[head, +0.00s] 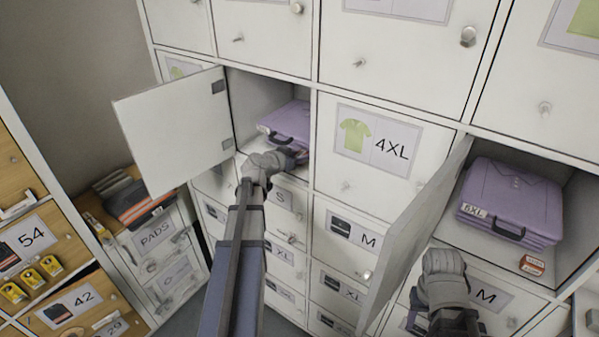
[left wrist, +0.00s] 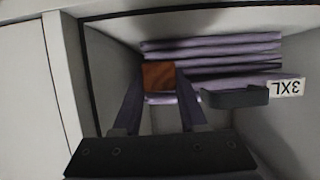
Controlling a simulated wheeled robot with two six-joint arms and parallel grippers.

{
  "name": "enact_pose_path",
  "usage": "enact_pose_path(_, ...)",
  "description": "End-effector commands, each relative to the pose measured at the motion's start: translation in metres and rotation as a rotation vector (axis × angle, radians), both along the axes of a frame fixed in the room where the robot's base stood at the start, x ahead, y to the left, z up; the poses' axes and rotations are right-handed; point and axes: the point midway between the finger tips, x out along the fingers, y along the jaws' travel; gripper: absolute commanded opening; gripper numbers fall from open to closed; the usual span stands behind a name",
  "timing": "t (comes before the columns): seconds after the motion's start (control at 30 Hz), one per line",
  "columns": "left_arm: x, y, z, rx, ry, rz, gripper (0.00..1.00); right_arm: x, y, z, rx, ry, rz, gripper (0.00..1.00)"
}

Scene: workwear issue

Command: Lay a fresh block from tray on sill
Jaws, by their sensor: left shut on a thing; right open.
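My left gripper (head: 287,158) reaches into the open left locker. In the left wrist view, the left gripper (left wrist: 160,92) is shut on an orange-brown block (left wrist: 159,76), held in front of the purple folded stack (left wrist: 215,50) with the 3XL tag. That stack also shows in the head view (head: 288,120). I cannot tell whether the block touches the sill. My right gripper (head: 443,262) is open and empty, below the open right locker. There a red-and-white block (head: 533,265) lies on the sill (head: 490,245), before a purple 6XL stack (head: 510,195). I cannot make out the tray.
The left locker's door (head: 170,130) stands open to the left. The right locker's door (head: 415,235) stands open between my arms. A PADS cabinet (head: 155,240) with folded dark and orange garments on top stands at left, beside a wooden drawer unit (head: 25,225).

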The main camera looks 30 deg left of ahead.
Motion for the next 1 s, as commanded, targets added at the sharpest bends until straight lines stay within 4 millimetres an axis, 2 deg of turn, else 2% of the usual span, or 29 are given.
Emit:
enact_pose_path(0.17, 0.000, 0.000, -0.008, 0.000, 0.000, 0.000, 0.00, 0.000, 0.000, -0.008, 0.000, 0.000, 0.000, 0.50)
enact_pose_path(0.43, 0.000, 0.000, -0.039, 0.000, 0.000, 0.000, 0.00, 0.000, 0.000, -0.039, 0.000, 0.000, -0.002, 0.50)
enact_pose_path(0.87, 0.000, 0.000, -0.042, 0.000, 0.000, 0.000, 0.00, 0.000, 0.000, -0.042, 0.000, 0.000, -0.002, 0.50)
enact_pose_path(0.9, 0.000, 0.000, -0.040, 0.000, 0.000, 0.000, 0.45, 0.000, 0.000, -0.040, 0.000, 0.000, -0.002, 0.50)
enact_pose_path(1.0, 0.000, 0.000, -0.040, 0.000, 0.000, 0.000, 0.56, 0.000, 0.000, -0.040, 0.000, 0.000, -0.002, 0.50)
